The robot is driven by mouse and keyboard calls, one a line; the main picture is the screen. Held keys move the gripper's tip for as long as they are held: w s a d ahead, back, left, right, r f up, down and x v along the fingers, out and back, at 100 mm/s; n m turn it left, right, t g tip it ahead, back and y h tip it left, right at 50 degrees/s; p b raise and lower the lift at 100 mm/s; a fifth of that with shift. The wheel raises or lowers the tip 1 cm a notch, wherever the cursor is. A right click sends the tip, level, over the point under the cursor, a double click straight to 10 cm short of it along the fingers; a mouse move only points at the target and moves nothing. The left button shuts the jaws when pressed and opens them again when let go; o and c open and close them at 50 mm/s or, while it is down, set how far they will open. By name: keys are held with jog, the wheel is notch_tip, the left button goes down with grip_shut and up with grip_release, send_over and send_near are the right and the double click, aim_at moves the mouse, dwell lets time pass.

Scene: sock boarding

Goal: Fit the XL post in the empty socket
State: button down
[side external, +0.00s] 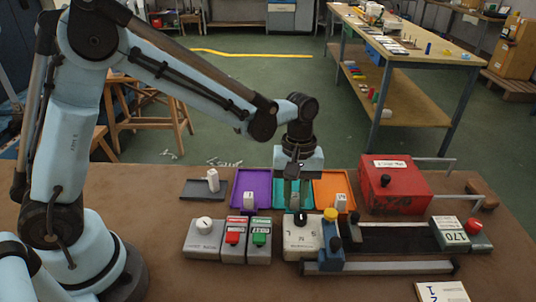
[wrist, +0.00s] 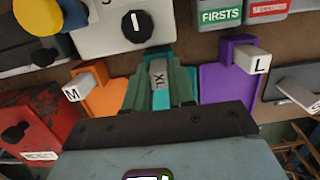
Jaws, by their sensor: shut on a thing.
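The grey XL post (wrist: 158,74), with XL lettered on its face, is between the fingers of my gripper (wrist: 159,88) in the wrist view. My gripper is shut on it. In the side view my gripper (side external: 292,192) points down over the teal tray (side external: 281,200), and its fingers hide the post. I cannot tell whether the post touches the tray. No empty socket can be made out; the gripper covers the middle of the teal tray.
The orange tray (side external: 322,185) with the M post (wrist: 72,92) and purple tray (side external: 247,179) with the L post (wrist: 259,63) flank the teal one. A grey tray (side external: 196,195), white dial box (side external: 303,238), blue block (side external: 331,256) and red box (side external: 405,190) stand close by.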

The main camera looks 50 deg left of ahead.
jog(key=c, duration=1)
grip_release()
jog(key=shift+f, duration=0.1)
jog(key=shift+o, duration=0.2)
notch_tip(320, 180, up, 12)
jog(key=w, duration=0.1)
jog(key=s+a+f+m+t+y, duration=0.1)
jog(key=s+a+m+t, duration=0.7)
jog(key=s+a+m, duration=0.1)
jog(key=shift+s+a+f, duration=0.25)
jog(key=shift+s+a, duration=0.6)
jog(key=shift+s, duration=0.1)
